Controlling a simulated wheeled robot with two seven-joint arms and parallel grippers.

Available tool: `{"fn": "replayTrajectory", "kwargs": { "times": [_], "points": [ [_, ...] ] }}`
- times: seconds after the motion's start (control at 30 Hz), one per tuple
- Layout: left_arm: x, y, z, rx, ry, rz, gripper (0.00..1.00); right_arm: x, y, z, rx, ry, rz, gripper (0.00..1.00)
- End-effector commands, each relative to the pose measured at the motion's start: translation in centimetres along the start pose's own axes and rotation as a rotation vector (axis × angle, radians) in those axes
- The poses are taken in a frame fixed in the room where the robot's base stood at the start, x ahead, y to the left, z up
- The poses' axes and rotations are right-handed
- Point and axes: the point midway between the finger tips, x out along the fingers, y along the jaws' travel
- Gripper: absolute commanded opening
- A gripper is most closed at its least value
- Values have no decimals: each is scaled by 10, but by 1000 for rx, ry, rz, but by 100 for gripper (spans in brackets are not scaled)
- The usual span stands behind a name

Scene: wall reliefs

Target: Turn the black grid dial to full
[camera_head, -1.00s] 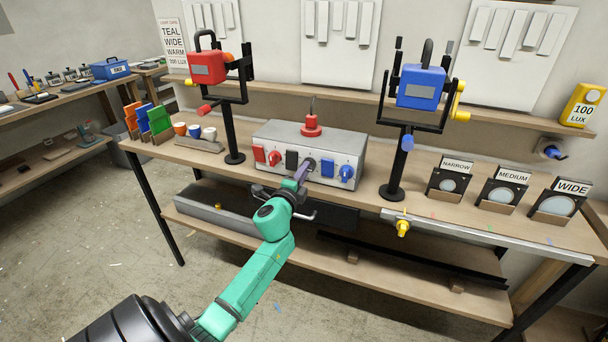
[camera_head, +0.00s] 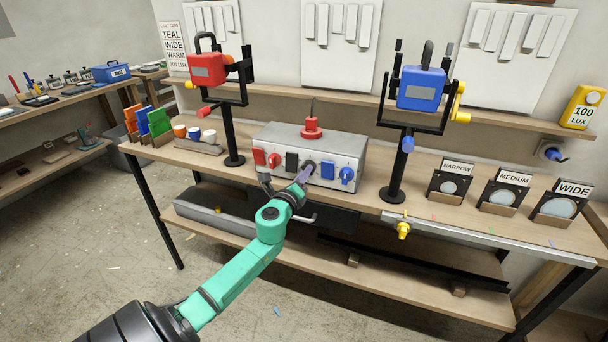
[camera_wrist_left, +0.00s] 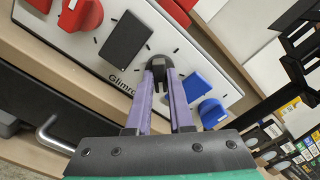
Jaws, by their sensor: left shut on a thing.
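The black dial (camera_wrist_left: 160,70) is on the front of a grey control box (camera_head: 345,146), between a black rectangular switch (camera_wrist_left: 125,38) and a blue one (camera_wrist_left: 196,84). My left gripper (camera_wrist_left: 161,80) has its two purple fingers on either side of the dial and is shut on it. The wrist is rolled, so the box front looks tilted in the wrist view. In the head view the left gripper (camera_head: 306,174) reaches the box from below, and the fingers mostly hide the dial. The dial's pointer and setting cannot be read. My right gripper is not in view.
A red knob (camera_head: 274,160) and a blue knob (camera_head: 347,175) flank the switches. A red plunger (camera_head: 312,129) tops the box. A red lamp (camera_head: 207,69) and a blue lamp (camera_head: 420,88) stand on either side. A yellow knob (camera_head: 403,230) is on the front rail.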

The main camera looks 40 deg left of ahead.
Motion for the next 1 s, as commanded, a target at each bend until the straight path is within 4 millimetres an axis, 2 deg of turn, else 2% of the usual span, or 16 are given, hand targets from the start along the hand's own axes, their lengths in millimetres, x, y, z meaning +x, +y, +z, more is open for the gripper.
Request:
{"fn": "replayTrajectory", "kwargs": {
  "times": [0.5,0.53,0.6,1.0],
  "points": [
    [0,1,-1,29,3,1,0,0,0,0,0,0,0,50],
    [0,1,-1,29,3,1,24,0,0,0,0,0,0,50],
    [0,1,-1,28,3,1,50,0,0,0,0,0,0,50],
    [-4,1,-1,26,2,1,50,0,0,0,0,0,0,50]
  ]
}}
